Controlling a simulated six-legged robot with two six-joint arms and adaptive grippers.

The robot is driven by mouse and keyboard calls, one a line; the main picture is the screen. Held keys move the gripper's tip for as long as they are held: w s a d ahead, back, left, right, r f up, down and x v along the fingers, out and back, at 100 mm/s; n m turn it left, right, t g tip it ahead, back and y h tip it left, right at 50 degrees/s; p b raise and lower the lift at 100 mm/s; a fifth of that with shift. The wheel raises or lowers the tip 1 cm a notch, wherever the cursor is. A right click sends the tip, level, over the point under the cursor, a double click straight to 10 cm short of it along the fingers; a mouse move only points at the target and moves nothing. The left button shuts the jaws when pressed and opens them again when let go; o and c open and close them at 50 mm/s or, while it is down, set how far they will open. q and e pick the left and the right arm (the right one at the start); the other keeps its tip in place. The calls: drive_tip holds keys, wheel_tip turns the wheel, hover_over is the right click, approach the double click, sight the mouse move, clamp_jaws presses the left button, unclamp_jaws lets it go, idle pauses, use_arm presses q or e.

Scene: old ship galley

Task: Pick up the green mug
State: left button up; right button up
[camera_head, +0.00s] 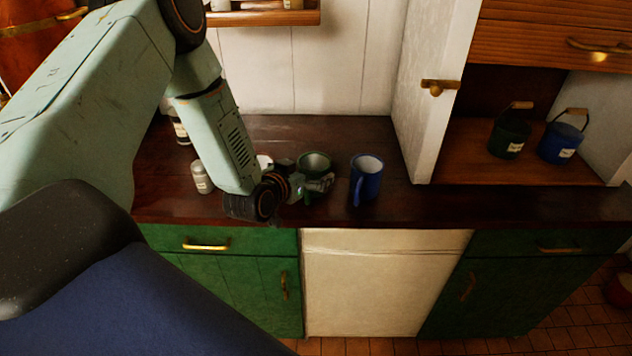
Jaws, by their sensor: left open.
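The green mug (314,160) stands on the dark wooden counter, its rim and upper part showing. My left arm comes in from the left, and its gripper (318,186) is at the near side of the mug, covering its lower part. The left gripper is open. I cannot tell whether its fingers touch the mug. My right gripper is not in view.
A blue mug (366,181) stands just right of the green mug. A small labelled jar (201,178) and a dark bottle (181,131) stand to the left. The counter (400,207) is clear right of the blue mug, up to a white cabinet (425,110).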

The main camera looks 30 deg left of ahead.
sight(321, 164)
use_arm(q)
drive_tip(key=w+f, duration=0.1)
drive_tip(key=w+a+f, duration=0.1)
drive_tip(key=w, duration=0.1)
drive_tip(key=shift+w+f, duration=0.25)
drive_tip(key=shift+w, duration=0.3)
drive_tip(key=shift+d, duration=0.15)
drive_tip(key=shift+a, duration=0.2)
drive_tip(key=c, duration=0.5)
drive_tip(key=shift+d, duration=0.15)
drive_tip(key=c, duration=0.9)
